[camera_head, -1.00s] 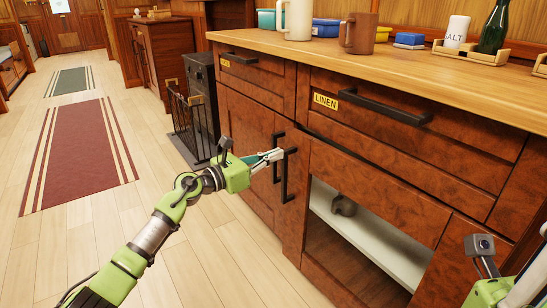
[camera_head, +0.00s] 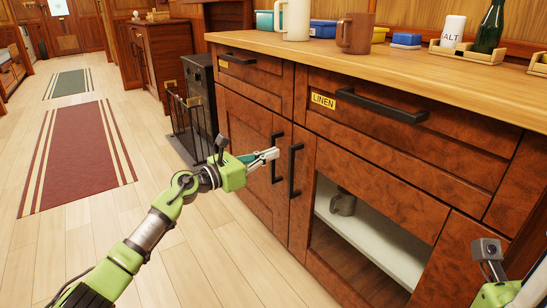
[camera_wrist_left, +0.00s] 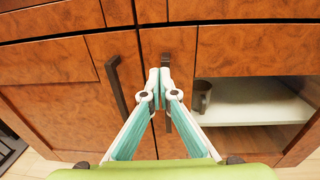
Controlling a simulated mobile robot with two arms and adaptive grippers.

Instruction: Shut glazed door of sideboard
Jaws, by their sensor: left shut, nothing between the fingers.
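The sideboard (camera_head: 372,150) has a glazed door (camera_head: 303,205) at the right of a solid door (camera_head: 240,145). A shelf and a mug show through the glazed part. The glazed door looks nearly flush with the front; I cannot tell if a small gap is left. Its dark upright handle (camera_head: 295,172) also shows in the left wrist view (camera_wrist_left: 183,122). My left gripper (camera_head: 275,154) is shut and empty in front of the two handles. In the left wrist view its fingertips (camera_wrist_left: 160,74) overlap the glazed door's handle; contact is unclear. My right gripper is mostly cut off at the lower right.
The grey-brown mug (camera_head: 343,203) stands on the white inner shelf (camera_head: 375,237). Several items, including a brown mug (camera_head: 355,33), stand on the wooden top. A black stove (camera_head: 199,85) with a guard stands left of the sideboard. Floor at left is clear.

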